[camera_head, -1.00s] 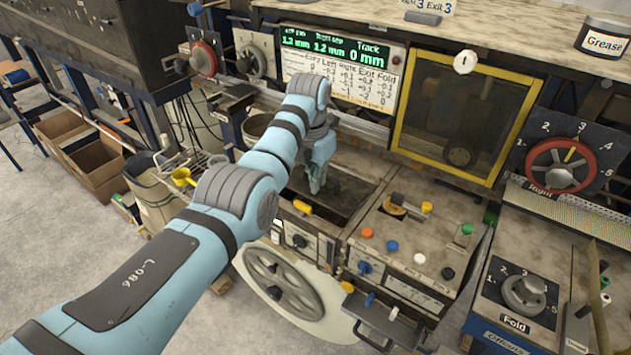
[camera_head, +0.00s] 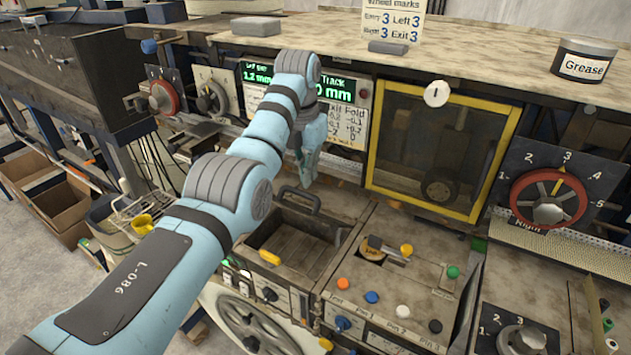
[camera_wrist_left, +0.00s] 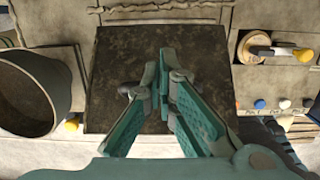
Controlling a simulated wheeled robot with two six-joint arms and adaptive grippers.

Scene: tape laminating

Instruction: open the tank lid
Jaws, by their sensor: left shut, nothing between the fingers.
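The tank (camera_head: 341,236) is a rectangular box in the bench with a yellow grip (camera_head: 270,257) at its front edge. Its top looks open in the head view, with brown boards inside. A dark looped handle (camera_head: 298,197) stands at its far side. In the left wrist view a dark speckled square panel (camera_wrist_left: 115,65) lies beyond the fingers; I cannot tell whether it is the lid or the tank's inside. My left gripper (camera_head: 306,178) is shut and empty, pointing down above the tank's far side. It also shows in the left wrist view (camera_wrist_left: 165,58). My right gripper is not in view.
A yellow-framed window (camera_head: 440,150) stands behind, right of the gripper. A button panel (camera_head: 390,295) lies right of the tank. A round pot (camera_wrist_left: 35,95) sits left of the dark panel. A handwheel (camera_head: 245,320) is below the tank.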

